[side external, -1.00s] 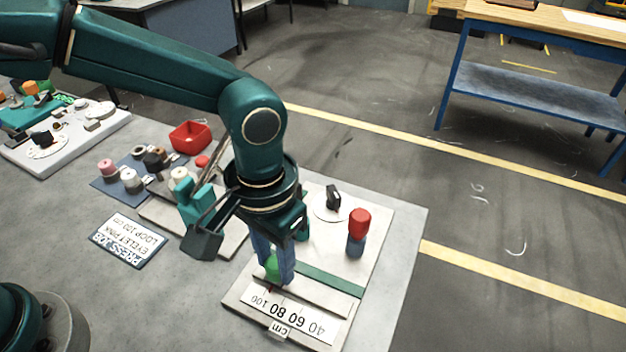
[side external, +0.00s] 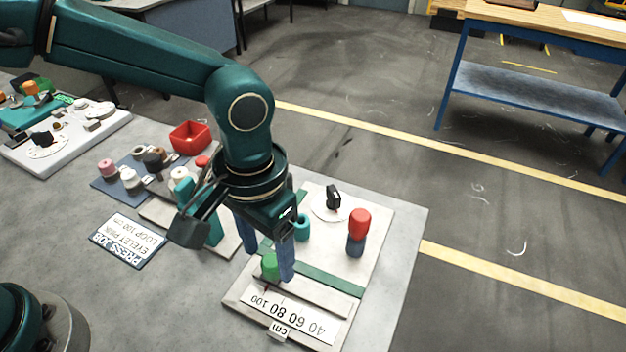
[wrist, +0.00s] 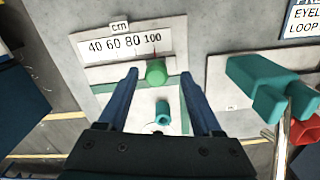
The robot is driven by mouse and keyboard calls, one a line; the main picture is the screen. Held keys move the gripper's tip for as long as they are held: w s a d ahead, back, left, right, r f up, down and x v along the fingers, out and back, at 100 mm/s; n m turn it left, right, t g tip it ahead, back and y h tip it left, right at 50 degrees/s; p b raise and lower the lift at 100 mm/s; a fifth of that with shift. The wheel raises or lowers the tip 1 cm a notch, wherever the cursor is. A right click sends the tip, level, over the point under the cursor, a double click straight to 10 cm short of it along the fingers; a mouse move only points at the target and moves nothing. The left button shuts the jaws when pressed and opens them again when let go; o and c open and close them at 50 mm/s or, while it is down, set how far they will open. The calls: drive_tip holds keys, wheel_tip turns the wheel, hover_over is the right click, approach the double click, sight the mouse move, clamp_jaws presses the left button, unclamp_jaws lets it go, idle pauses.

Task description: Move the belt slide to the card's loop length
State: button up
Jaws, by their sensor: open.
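The belt slide's green knob (side external: 269,267) stands at the 100 end of the white cm scale (side external: 290,314). In the wrist view the knob (wrist: 156,72) has a red pointer (wrist: 154,54) beside the 100 mark. The card (side external: 129,240) reads "LOOP 100 cm" and "EYELET PINK". My gripper (wrist: 160,76) is open, with one blue finger on each side of the knob and gaps showing on both sides. In the side view my gripper (side external: 267,262) is over the scale panel, its fingertips near the knob's height.
A red-topped post (side external: 358,232), a black dial (side external: 333,197) and a teal cylinder (side external: 302,228) stand on the same panel. A teal press-like tool (wrist: 262,88) stands to one side. A red bin (side external: 190,137) and several spools lie farther back.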

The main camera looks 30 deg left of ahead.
sight(268, 259)
drive_tip(key=shift+r, duration=2.15)
